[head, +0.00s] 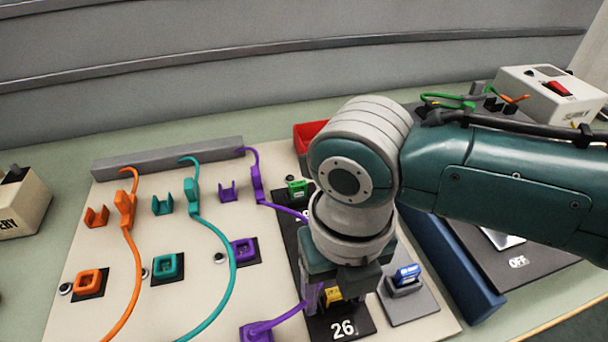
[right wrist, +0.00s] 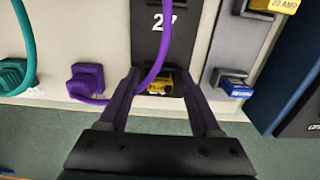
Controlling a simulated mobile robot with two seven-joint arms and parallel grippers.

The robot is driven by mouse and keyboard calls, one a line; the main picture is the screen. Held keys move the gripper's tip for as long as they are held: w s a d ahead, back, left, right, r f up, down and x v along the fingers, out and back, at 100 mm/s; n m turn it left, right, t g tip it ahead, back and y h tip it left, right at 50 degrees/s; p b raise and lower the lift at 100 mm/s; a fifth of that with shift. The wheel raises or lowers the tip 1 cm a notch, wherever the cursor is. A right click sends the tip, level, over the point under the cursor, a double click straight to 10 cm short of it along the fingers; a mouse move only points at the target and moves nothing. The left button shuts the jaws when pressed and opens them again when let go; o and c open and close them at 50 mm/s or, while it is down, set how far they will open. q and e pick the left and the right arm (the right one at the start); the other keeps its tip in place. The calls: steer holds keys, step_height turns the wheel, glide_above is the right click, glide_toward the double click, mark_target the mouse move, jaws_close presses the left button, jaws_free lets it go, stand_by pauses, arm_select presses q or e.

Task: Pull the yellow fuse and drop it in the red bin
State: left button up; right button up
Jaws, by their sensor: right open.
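My right gripper (head: 328,290) points down over the dark numbered strip, open, its purple fingers on either side of a yellow fuse (head: 333,296). In the right wrist view the fuse (right wrist: 158,86) lies between the two fingertips (right wrist: 161,78), with a visible gap on each side. A second yellow piece marked 20 AMP (right wrist: 272,5) is at the top right of that view. The red bin (head: 309,131) stands behind the panel, mostly hidden by my right arm. My left gripper is not in view.
A purple cable (right wrist: 160,60) passes close to the left finger, from a purple plug (right wrist: 86,80). A blue fuse (head: 407,274) sits right of the gripper, a green one (head: 297,188) behind it. Orange and teal cables cross the panel's left. A blue bar (head: 455,265) lies right.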

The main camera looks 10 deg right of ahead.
steer(key=shift+c, duration=0.3)
jaws_close()
stand_by(0.4)
steer(key=o, duration=0.6)
jaws_free()
step_height(320, 180, up, 10)
steer(key=shift+p, duration=1)
